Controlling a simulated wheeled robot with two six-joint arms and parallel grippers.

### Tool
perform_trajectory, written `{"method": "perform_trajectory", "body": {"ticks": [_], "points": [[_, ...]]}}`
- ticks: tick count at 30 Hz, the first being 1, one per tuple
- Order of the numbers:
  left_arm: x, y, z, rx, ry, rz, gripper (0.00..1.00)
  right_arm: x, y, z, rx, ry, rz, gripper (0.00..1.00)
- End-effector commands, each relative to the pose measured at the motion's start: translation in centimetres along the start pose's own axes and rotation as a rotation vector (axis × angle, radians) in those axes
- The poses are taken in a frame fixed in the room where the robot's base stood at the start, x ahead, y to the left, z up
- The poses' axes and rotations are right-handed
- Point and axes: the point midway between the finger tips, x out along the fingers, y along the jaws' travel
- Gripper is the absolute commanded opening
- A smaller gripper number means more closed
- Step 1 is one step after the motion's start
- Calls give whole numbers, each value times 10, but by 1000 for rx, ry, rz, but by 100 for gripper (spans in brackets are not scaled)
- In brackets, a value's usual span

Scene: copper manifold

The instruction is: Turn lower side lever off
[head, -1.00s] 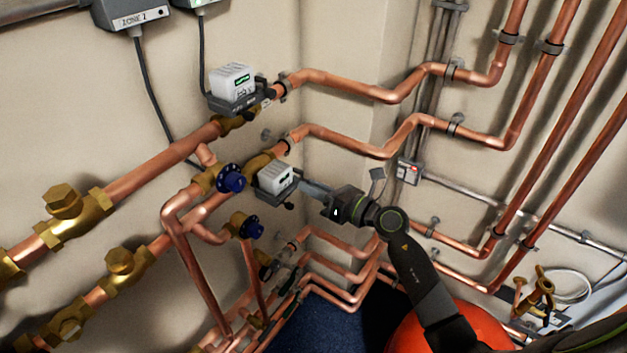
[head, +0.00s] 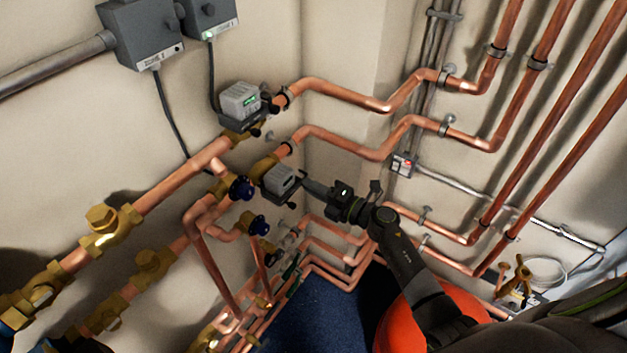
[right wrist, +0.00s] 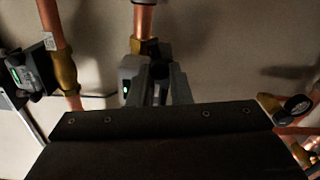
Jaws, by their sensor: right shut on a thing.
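The lower actuator box (head: 281,180), grey with a small dark base, sits on the brass valve of the lower copper pipe. Its side lever is at its right side, mostly hidden by my fingers. My right gripper (head: 306,187) reaches in from the right and is shut on that lever. In the right wrist view my two fingers (right wrist: 163,86) stand close beside the lower actuator (right wrist: 130,76), which shows a small green light. The lever between them is too dark to make out its angle. My left gripper is not in view.
The upper actuator (head: 241,102) with a green display sits just above on its own pipe. Blue-capped valves (head: 242,188) are close at the left. Copper pipes (head: 350,148) run along the corner wall. A red rounded object (head: 420,315) stands below my arm.

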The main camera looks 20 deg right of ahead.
Motion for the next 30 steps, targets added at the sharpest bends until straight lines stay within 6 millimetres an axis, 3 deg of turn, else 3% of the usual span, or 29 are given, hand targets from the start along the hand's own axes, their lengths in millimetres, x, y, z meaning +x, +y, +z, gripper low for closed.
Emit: {"method": "perform_trajectory", "body": {"ticks": [9, 29, 30], "points": [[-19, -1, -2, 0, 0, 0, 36, 0, 2, 1, 174, 0, -1, 0], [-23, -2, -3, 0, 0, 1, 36, 0, 0, 0, 236, 0, 0, 0], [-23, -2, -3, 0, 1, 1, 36, 0, 0, 0, 236, 0, -1, 19]]}}
